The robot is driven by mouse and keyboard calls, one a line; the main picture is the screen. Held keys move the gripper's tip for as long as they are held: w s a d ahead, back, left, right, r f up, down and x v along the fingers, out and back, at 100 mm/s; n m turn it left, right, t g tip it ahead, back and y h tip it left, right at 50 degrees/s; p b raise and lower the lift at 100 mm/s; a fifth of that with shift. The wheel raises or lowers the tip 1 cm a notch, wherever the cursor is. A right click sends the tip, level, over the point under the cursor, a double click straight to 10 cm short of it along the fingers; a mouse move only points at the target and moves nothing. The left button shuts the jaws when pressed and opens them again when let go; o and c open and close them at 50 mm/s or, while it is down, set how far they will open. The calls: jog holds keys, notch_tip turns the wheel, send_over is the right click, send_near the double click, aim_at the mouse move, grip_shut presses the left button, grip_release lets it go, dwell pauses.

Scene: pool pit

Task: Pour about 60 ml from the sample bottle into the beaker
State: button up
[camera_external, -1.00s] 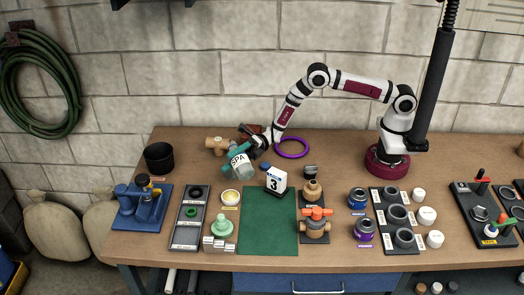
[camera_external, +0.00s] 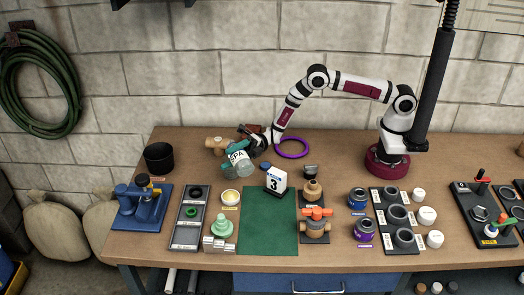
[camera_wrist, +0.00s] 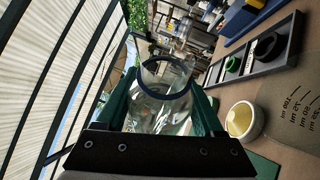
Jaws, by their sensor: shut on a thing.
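The sample bottle (camera_external: 239,157), with a white label, is held tilted above the back left of the table. In the wrist view a clear vessel with a dark blue rim (camera_wrist: 166,97) sits between my green fingers. My gripper (camera_external: 252,146) is shut on the bottle. Clear glass (camera_external: 246,169) shows just below the label; I cannot tell how much of it is the beaker. In the wrist view, ml marks on the beaker (camera_wrist: 295,108) show at the right edge. The liquid level and any stream cannot be made out.
A small yellow cup (camera_external: 231,197) and a long tray (camera_external: 175,240) stand in front of the bottle. A white block marked 3 (camera_external: 276,181) stands at the back of the green mat (camera_external: 265,225). A purple ring (camera_external: 293,147) lies to the right. The mat's middle is clear.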

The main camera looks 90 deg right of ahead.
jog(key=shift+f+m+t, duration=0.1)
jog(key=shift+m+t, duration=0.2)
jog(key=shift+m, duration=0.3)
jog(key=shift+s+a, duration=0.15)
dwell(0.3)
jog(key=shift+s+a+f, duration=0.1)
jog(key=shift+a, duration=0.1)
jog(key=shift+s+a+m, duration=0.1)
jog(key=shift+a+m, duration=0.05)
jog(key=shift+m, duration=0.15)
dwell(0.4)
jog(key=shift+r+m+t, duration=0.3)
jog(key=shift+m+t, duration=0.2)
jog(key=shift+m, duration=0.2)
dwell(1.0)
jog(key=shift+f+n+g, duration=0.25)
jog(key=shift+n+g, duration=0.05)
jog(key=shift+n, duration=0.3)
jog(key=n, duration=0.1)
jog(key=n+g, duration=0.1)
jog(key=n, duration=0.1)
jog(key=shift+s+a, duration=0.2)
jog(key=shift+a, duration=0.15)
jog(key=shift+s+a+f+n+g+h, duration=0.15)
jog(key=shift+f+n+g+h, duration=0.25)
jog(key=shift+n, duration=0.3)
jog(key=shift+f, duration=0.2)
